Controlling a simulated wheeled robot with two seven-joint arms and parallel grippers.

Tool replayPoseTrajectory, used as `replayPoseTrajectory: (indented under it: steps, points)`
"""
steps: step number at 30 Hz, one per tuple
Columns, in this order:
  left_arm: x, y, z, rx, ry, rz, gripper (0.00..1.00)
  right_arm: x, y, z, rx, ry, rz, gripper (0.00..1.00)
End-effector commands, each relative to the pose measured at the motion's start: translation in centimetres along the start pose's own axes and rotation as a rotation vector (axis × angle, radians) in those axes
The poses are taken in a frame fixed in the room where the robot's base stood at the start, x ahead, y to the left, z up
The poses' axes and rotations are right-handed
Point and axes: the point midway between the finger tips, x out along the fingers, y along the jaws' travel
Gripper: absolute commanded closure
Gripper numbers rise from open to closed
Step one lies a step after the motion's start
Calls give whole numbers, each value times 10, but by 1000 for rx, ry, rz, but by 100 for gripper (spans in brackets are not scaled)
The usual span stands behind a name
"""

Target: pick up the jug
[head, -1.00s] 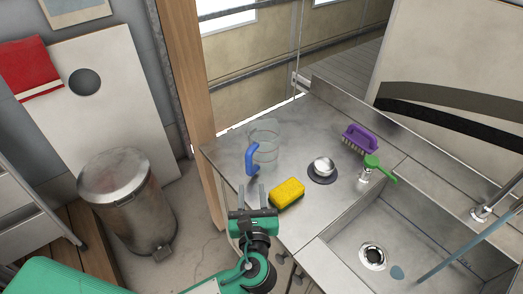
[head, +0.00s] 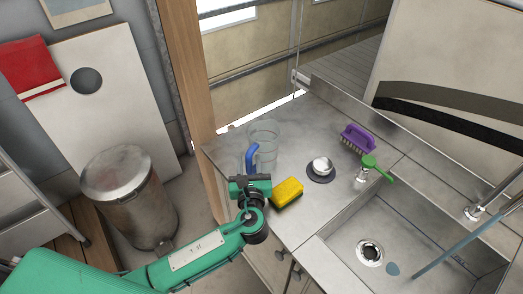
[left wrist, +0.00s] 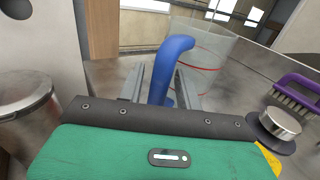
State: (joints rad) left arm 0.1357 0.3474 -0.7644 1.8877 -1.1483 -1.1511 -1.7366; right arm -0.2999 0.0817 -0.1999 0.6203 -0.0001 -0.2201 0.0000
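The jug (head: 266,137) is a clear, see-through vessel with a blue handle (head: 251,155), upright on the steel counter near its left corner. The handle faces my side. My left gripper (head: 250,175) is right at the handle, and its body hides the handle's lower part in the head view. In the left wrist view the blue handle (left wrist: 171,65) rises between the two grey fingers of my left gripper (left wrist: 160,82), and the clear jug wall (left wrist: 208,55) is just beyond. The fingers are apart, with a gap beside the handle. My right gripper is not in view.
A yellow sponge (head: 287,192) lies close to the right of my left gripper. A round metal knob on a dark base (head: 321,168), a green-topped dispenser (head: 368,172) and a purple brush (head: 357,138) stand farther right, behind the sink (head: 420,235). A metal bin (head: 130,195) stands left on the floor.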

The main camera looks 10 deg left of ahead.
Motion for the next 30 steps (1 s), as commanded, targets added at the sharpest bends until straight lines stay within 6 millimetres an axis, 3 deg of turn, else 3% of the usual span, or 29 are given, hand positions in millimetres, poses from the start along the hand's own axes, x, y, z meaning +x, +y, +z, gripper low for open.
replayPoseTrajectory:
  steps: [2, 7, 20, 26, 30]
  points:
    - [0, 0, 0, 0, 0, 0, 69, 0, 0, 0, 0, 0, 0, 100]
    - [0, 0, 0, 0, 0, 0, 100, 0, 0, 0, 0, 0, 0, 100]
    - [0, 0, 5, -3, -1, 1, 100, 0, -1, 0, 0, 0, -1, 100]
    - [-1, -1, 28, -6, -2, 0, 100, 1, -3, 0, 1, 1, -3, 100]
    - [-1, -1, 62, -8, -6, -1, 100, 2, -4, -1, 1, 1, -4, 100]
